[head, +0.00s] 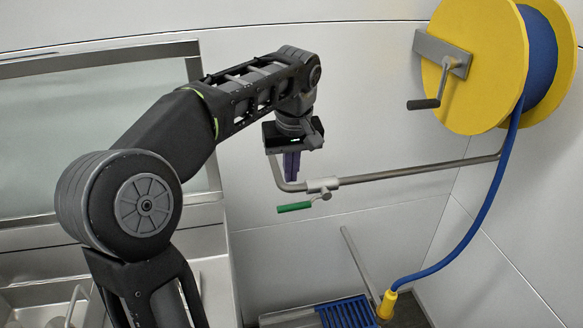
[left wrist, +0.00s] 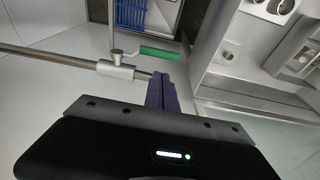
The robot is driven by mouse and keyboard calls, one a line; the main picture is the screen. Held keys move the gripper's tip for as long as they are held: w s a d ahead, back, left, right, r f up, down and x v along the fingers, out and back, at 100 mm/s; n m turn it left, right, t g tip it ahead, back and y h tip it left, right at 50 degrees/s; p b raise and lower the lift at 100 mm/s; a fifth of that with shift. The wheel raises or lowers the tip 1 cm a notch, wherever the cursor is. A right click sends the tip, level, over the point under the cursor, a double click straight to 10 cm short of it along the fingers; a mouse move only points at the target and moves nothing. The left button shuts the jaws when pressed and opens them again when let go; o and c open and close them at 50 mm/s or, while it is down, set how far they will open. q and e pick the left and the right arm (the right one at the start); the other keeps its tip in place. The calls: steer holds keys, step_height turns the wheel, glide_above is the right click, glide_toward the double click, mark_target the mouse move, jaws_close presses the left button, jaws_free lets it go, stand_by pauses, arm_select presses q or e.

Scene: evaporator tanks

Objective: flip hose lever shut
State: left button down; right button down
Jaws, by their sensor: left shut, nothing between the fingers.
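The hose lever with a green handle (head: 294,207) sits on a valve (head: 323,185) on the grey pipe (head: 400,173) along the wall. In the head view the handle points left, roughly in line with the pipe. My left gripper (head: 291,175) hangs above the handle, with its purple fingers shut and empty, close to the pipe's bent end. In the left wrist view the fingers (left wrist: 162,92) are together near the pipe end, and the green handle (left wrist: 160,53) lies just beyond them. I cannot tell whether they touch the pipe. My right gripper is not in view.
A yellow hose reel (head: 475,65) with a crank is on the wall at upper right. Its blue hose (head: 480,218) hangs down to a yellow nozzle (head: 386,304) by a blue grate (head: 352,313). A steel sink unit (head: 210,275) stands at left.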

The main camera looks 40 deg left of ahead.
mark_target(291, 205)
arm_select(q)
steer(key=x, duration=0.3)
steer(key=p+x, duration=0.1)
steer(key=x, duration=0.1)
steer(key=shift+s+d+f, duration=0.3)
steer(key=shift+d, duration=0.1)
steer(key=shift+d+f, duration=0.1)
steer(key=shift+f, duration=0.5)
